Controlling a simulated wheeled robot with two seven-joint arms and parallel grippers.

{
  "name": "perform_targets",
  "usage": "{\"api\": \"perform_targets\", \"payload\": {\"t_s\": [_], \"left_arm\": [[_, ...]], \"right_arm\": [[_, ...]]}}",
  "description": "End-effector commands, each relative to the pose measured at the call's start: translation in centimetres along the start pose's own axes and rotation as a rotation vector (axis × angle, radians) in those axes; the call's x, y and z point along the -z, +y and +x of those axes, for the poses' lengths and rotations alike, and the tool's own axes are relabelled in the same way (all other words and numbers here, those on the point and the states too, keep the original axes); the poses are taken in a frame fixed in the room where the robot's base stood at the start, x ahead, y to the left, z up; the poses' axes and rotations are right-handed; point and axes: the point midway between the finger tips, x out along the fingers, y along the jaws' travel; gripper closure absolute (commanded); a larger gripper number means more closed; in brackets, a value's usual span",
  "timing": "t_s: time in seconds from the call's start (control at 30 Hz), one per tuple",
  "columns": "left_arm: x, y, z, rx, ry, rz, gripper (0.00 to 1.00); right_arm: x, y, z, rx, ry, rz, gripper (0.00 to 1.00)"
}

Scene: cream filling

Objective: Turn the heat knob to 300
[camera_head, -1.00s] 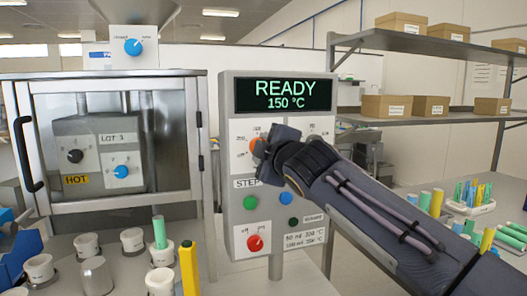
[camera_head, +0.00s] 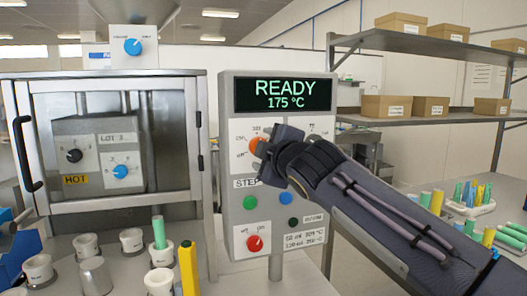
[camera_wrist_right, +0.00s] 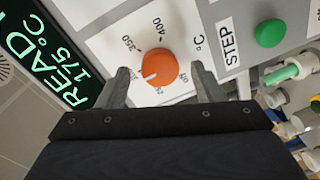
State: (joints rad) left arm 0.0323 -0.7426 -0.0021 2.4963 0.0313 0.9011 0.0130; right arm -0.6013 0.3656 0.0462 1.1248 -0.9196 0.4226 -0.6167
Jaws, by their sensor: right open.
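The orange heat knob (camera_wrist_right: 160,66) sits on the grey control panel (camera_head: 231,150), with a white pointer mark and a scale around it. In the head view the knob (camera_head: 256,146) is partly hidden by my right gripper (camera_head: 268,149). In the right wrist view my right gripper (camera_wrist_right: 161,82) is open, with one finger on each side of the knob; I cannot tell if they touch it. The display (camera_head: 283,95) reads READY and 175 °C. My left gripper is not in view.
A green button (camera_head: 250,202), a blue button (camera_head: 285,197) and a red knob (camera_head: 255,243) are lower on the panel. A glass-doored chamber (camera_head: 115,198) stands at left. White cups (camera_head: 131,241) and a yellow stick (camera_head: 188,268) stand in front. Shelves with boxes are at right.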

Motion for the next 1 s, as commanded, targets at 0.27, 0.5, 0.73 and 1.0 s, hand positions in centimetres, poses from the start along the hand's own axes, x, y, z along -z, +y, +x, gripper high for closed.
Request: {"api": "perform_targets", "payload": {"t_s": [0.27, 0.5, 0.73, 1.0], "left_arm": [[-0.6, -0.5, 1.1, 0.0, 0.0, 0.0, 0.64], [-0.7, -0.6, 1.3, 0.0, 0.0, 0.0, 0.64], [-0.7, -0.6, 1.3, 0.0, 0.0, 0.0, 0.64], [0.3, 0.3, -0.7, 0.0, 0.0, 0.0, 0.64]], "right_arm": [[0.0, -0.1, -4.8, -0.002, 0.002, 0.0, 0.39], [0.0, -0.1, -6.5, 0.0, 0.0, 0.0, 0.39], [0.0, -0.1, -6.5, 0.001, 0.0, 0.0, 0.39], [-7.0, -1.5, -10.2, 0.111, -0.139, 0.216, 0.39]]}}
